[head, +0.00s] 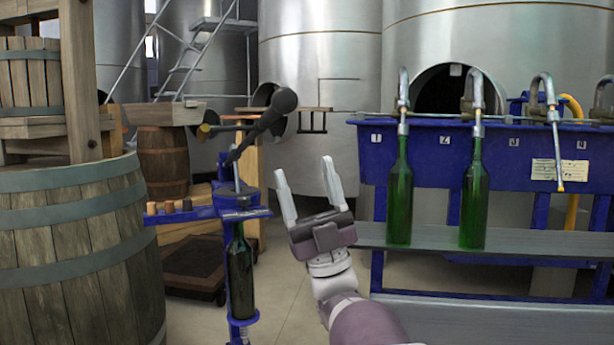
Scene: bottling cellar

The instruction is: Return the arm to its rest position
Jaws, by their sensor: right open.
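My right gripper (306,179) is raised in the middle of the head view, its two pale fingers apart and pointing up, with nothing between them. Its arm comes in from the bottom right. It appears between the blue corking stand (240,212) on the left and the blue filling bench on the right, and I see no contact with either. My left gripper is not in view.
A dark bottle (240,275) stands in the corking stand, with several corks (168,206) on its side shelf. Two green bottles (398,200) (473,205) stand under spouts 1 and 2 of the filling bench (440,160). A large barrel (75,250) fills the left.

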